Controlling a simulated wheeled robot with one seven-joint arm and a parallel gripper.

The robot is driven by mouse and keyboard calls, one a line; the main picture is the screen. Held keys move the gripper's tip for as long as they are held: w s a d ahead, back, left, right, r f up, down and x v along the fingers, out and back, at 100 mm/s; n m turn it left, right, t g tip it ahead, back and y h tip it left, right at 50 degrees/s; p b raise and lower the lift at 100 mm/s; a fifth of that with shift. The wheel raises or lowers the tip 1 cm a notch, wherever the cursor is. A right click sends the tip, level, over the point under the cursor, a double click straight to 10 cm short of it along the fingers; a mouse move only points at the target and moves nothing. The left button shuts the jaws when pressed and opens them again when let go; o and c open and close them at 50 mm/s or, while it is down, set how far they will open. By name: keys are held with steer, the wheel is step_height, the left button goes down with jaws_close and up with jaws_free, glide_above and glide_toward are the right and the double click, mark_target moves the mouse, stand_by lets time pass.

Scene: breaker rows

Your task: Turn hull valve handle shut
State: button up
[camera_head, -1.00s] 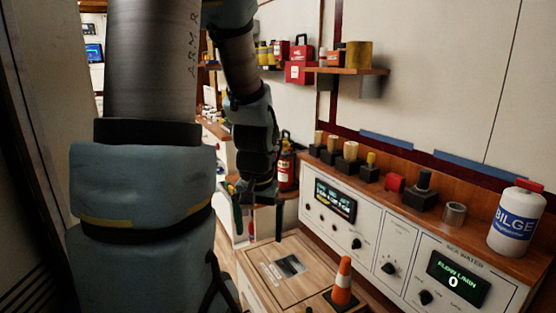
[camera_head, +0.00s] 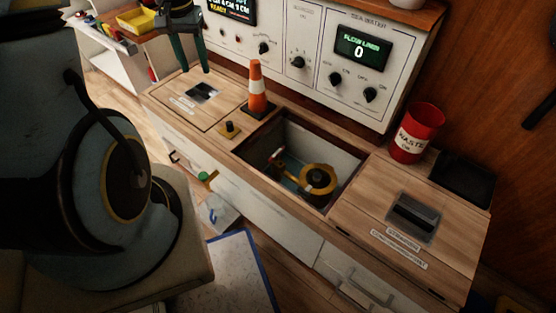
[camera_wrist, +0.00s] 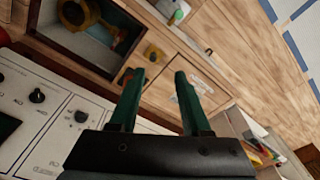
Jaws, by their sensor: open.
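An open compartment (camera_head: 262,131) in the wooden counter holds a round yellow fitting with a dark centre (camera_head: 318,180). A small red-ended lever (camera_head: 277,156) shows beside it; I cannot tell which part is the hull valve handle. In the wrist view the yellow fitting (camera_wrist: 75,14) shows at the upper left, inside the compartment. My gripper (camera_head: 194,62) is at the top left of the head view, above the closed hatch left of the compartment. In the wrist view its green fingers (camera_wrist: 157,78) are apart with nothing between them.
An orange cone (camera_head: 257,88) and a small yellow-based knob (camera_head: 230,129) stand left of the compartment. A red waste can (camera_head: 416,132) stands to its right, near a closed hatch (camera_head: 367,205). A control panel (camera_head: 310,50) rises behind.

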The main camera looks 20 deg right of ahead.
steer(key=w+d+f+m+b, duration=0.25)
steer(key=d+f+b, duration=0.6)
steer(key=f, duration=0.55)
steer(key=m+g+b, duration=0.1)
steer(key=m+b, duration=0.3)
steer(key=b, duration=0.5)
glide_toward(279, 151)
step_height(279, 151, down, 9)
steer(key=b, duration=0.2)
steer(key=shift+w+d+r+b, duration=0.15)
steer(key=shift+r+b, duration=0.05)
steer(key=shift+b, duration=0.15)
steer(key=shift+c, duration=0.2)
jaws_close()
